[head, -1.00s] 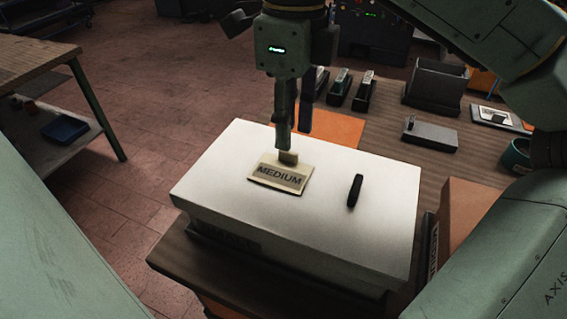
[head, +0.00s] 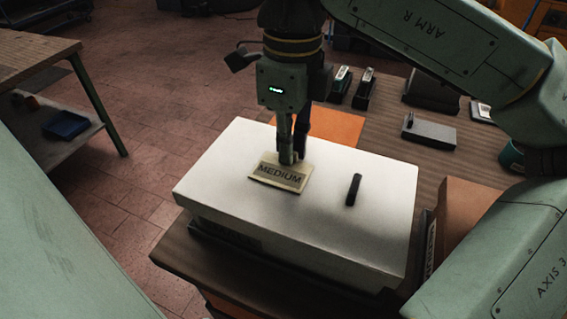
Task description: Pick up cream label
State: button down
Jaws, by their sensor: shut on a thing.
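The cream label (head: 279,175) reads "MEDIUM" in dark letters. It lies on the white box lid (head: 215,185), left of its middle. My gripper (head: 289,160) is lowered onto the back edge of the label, pointing down. Its fingers are close together and shut on the label's raised back part, which they mostly hide. The label appears to be still at the lid's surface; I cannot tell any gap under it.
A small black handle-like piece (head: 353,189) stands on the lid to the right. The wooden table (head: 385,135) behind holds an orange sheet (head: 335,127), a grey block (head: 429,132) and several dark stamp-like items. A brown carton (head: 462,215) stands right of the box.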

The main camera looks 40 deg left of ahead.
dwell(0.3)
jog(key=shift+r, duration=0.5)
notch_tip(320, 180, up, 2)
jog(key=shift+r+b, duration=0.1)
jog(key=shift+b, duration=0.55)
jog(key=s+d+r+b, duration=0.1)
jog(key=s+d+b, duration=0.2)
jog(key=s+d, duration=0.7)
jog(key=shift+s+d+r, duration=0.15)
jog(key=shift+d+r, duration=0.25)
jog(key=shift+d, duration=0.75)
